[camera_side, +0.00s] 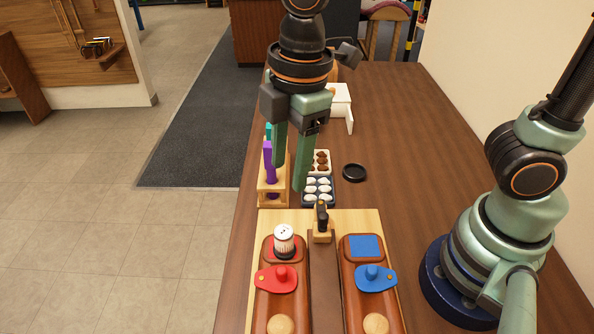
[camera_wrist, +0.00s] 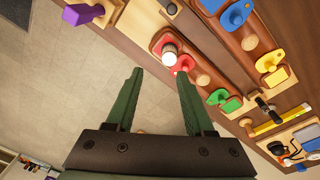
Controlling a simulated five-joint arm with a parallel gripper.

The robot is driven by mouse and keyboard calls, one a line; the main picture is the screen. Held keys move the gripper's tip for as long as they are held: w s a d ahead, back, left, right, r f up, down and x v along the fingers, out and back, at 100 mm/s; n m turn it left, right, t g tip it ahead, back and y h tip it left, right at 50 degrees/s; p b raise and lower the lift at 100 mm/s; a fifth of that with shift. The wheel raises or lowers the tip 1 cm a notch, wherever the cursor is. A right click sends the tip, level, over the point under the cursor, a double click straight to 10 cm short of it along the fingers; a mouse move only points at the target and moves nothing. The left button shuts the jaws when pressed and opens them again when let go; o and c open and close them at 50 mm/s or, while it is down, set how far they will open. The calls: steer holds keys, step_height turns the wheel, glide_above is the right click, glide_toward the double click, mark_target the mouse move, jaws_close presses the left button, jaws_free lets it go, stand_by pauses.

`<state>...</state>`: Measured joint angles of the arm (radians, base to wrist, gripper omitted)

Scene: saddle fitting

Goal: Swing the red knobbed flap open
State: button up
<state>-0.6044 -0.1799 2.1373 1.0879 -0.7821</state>
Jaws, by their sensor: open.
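The red flap (camera_side: 277,281) with its round knob lies flat across the left wooden rail of the board, in the side view. It also shows in the wrist view (camera_wrist: 184,64), just beyond the right fingertip. A white shaker-like piece with a dotted top (camera_side: 284,238) stands right behind the flap, on a red patch; it also shows in the wrist view (camera_wrist: 169,54). My gripper (camera_side: 290,188) is open and empty, pointing down, above and behind the board. In the wrist view its fingers (camera_wrist: 160,75) are spread apart with nothing between them. What lies under the flap is hidden.
A blue knobbed flap (camera_side: 374,279) lies on the right rail, with a blue patch (camera_side: 364,246) behind it. A dark latch (camera_side: 322,218) stands between the rails. A rack with purple tubes (camera_side: 272,190), egg-like trays (camera_side: 318,190) and a black dish (camera_side: 354,172) stand behind the board.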

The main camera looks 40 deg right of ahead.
mark_target(281, 269)
steer(key=s+a+f+n+g+h, duration=0.1)
steer(key=s+a+f+n, duration=0.1)
steer(key=s+a+n, duration=0.3)
steer(key=shift+n, duration=0.4)
steer(key=f, duration=0.8)
steer(key=a+f, duration=0.1)
steer(key=f, duration=0.3)
steer(key=shift+w+f, duration=0.2)
steer(key=shift+w, duration=0.2)
jaws_close()
